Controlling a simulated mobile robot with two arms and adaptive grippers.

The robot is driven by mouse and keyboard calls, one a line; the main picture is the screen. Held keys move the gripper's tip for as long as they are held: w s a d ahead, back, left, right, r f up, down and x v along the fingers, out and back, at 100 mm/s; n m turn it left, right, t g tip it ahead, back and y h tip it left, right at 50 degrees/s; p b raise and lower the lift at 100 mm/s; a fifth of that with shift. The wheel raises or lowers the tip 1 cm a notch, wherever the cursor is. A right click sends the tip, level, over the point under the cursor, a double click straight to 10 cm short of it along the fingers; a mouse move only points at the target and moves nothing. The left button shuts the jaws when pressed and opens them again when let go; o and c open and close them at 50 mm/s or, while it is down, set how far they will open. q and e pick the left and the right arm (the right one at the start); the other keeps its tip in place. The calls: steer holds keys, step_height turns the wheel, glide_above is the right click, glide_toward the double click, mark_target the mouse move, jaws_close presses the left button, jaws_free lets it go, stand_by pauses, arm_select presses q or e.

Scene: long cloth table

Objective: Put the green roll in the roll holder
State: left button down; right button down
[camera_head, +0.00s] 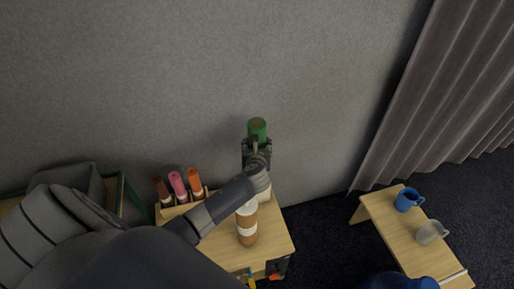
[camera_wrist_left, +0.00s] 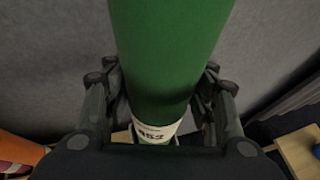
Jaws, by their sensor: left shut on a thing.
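The green roll (camera_head: 257,129) is held upright by my left gripper (camera_head: 256,150), above the back right part of the small wooden table. In the left wrist view the green roll (camera_wrist_left: 165,50) stands between the two fingers of the left gripper (camera_wrist_left: 160,105), with a white label near its lower part. The roll holder (camera_head: 182,208) is a wooden rack at the table's left, with brown, pink and orange rolls standing in it. The roll's lower end is hidden by the gripper in the head view. My right gripper is not in view.
A brown and white paper cup (camera_head: 246,222) stands on the wooden table (camera_head: 272,240) close to my left forearm. A grey wall rises behind. At right a low bench (camera_head: 393,228) carries a blue mug (camera_head: 408,199) and a grey mug (camera_head: 431,232).

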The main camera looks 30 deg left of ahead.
arm_select(q)
steer(key=shift+w+f, duration=0.1)
steer(key=shift+f, duration=0.1)
steer(key=c, duration=0.7)
jaws_free()
steer(key=shift+f, duration=0.15)
steer(key=p+v, duration=0.1)
steer(key=v, duration=1.1)
